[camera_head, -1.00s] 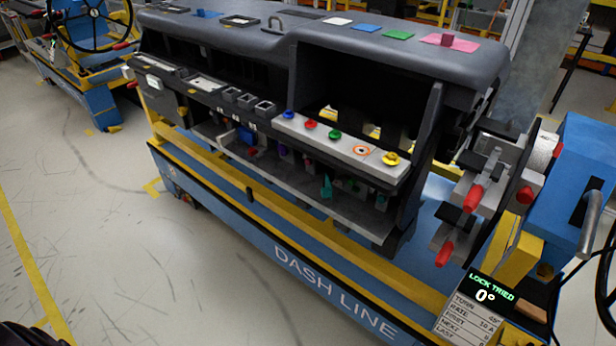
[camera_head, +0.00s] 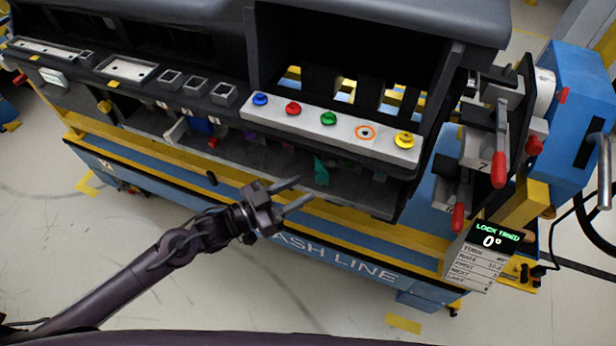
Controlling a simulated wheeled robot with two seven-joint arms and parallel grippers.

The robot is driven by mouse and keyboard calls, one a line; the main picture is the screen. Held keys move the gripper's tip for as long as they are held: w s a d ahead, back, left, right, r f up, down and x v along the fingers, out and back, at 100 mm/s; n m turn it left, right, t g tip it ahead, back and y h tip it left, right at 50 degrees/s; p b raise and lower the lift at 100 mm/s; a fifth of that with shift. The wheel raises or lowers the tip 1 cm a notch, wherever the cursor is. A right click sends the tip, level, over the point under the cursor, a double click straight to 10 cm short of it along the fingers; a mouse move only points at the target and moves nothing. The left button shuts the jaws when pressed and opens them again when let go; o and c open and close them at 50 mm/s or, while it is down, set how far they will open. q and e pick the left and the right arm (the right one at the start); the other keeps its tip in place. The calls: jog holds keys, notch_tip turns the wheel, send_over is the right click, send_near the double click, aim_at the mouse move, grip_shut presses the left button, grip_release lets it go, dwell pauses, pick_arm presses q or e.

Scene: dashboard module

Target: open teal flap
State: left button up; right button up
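The dashboard module (camera_head: 130,93) stands on a blue and yellow cart. A small teal piece (camera_head: 321,171) shows in the lower opening beneath the white button strip; it looks like the teal flap, though it is small and shadowed. My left gripper (camera_head: 293,195) is in front of the cart's yellow rail, to the left of and a little below the teal piece in the picture. Its two fingers are spread, with nothing between them, and it appears apart from the teal piece. My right gripper is not in view.
The white strip (camera_head: 385,143) with coloured knobs overhangs the lower opening. Red-handled clamps (camera_head: 498,168) and a lock display (camera_head: 495,235) stand at the right. The yellow rail (camera_head: 345,225) runs along the cart's front. The floor in front is clear.

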aim_at(316, 181)
pick_arm(q)
jog(key=x, duration=0.2)
jog(key=shift+w+d, duration=0.15)
jog(key=shift+w, duration=0.25)
jog(key=shift+w+d, duration=0.2)
jog(key=shift+d, duration=0.1)
jog(key=shift+w+d, duration=0.15)
jog(key=shift+d, duration=0.1)
grip_shut()
jog(key=shift+a+f, duration=0.1)
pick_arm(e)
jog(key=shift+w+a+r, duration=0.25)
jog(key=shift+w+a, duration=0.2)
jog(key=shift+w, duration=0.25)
